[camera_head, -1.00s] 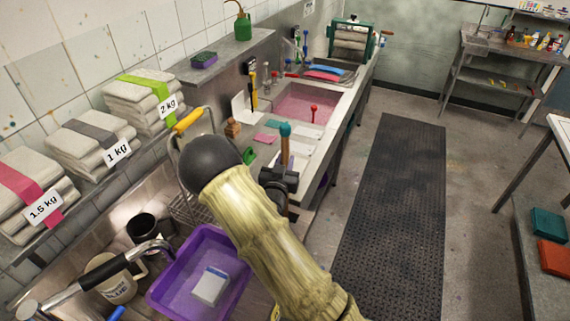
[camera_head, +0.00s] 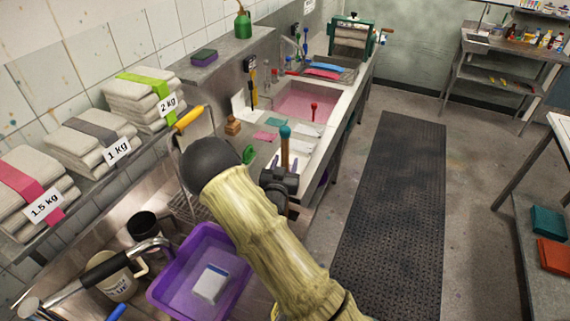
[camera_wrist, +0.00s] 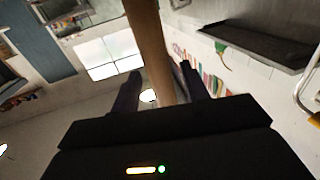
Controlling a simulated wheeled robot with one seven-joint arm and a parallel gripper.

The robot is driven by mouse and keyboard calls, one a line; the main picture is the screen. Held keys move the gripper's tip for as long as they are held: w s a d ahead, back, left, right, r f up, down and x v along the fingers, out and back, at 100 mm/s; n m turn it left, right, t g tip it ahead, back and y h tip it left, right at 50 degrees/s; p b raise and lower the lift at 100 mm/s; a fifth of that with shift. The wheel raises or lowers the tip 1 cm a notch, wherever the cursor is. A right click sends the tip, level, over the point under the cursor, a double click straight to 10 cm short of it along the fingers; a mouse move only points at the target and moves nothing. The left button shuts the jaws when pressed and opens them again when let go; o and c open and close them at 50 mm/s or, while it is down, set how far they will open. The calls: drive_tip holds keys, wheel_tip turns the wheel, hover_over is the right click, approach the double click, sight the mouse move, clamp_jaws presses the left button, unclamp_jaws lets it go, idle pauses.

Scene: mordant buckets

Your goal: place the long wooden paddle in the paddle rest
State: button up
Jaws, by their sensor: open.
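A wooden paddle handle with a blue tip (camera_head: 285,133) stands nearly upright at my gripper (camera_head: 281,180), above the counter by the sink. In the wrist view the wooden shaft (camera_wrist: 149,45) runs between the two fingers of my gripper (camera_wrist: 162,80). The jaws are open around the shaft; I cannot tell whether either finger touches it. The paddle's lower end is hidden behind my gripper and arm. I cannot make out the paddle rest for certain.
A purple tub (camera_head: 178,292) with a white-and-blue block stands in the steel basin at lower left. A pink-filled sink (camera_head: 300,98) holds a red-tipped stick (camera_head: 314,106). Stacked cloths line the left shelf. A black mat (camera_head: 397,190) covers clear floor at right.

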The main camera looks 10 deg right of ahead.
drive_tip(key=b+v, duration=0.4)
drive_tip(key=v, duration=0.8)
drive_tip(key=shift+b, duration=0.4)
drive_tip(key=shift+r, duration=0.15)
drive_tip(key=s+d+r+n+g+y, duration=0.1)
drive_tip(key=s+d+n+g+y, duration=0.1)
drive_tip(key=s+g, duration=0.5)
drive_tip(key=s+d+r+n+g+y, duration=0.1)
drive_tip(key=s+d+n+g+y, duration=0.2)
drive_tip(key=s, duration=0.8)
drive_tip(key=g+y, duration=0.2)
drive_tip(key=g, duration=0.1)
drive_tip(key=shift+s+g+y, duration=0.25)
drive_tip(key=shift+g+y, duration=0.05)
drive_tip(key=shift+g, duration=0.1)
drive_tip(key=shift+d+r, duration=0.1)
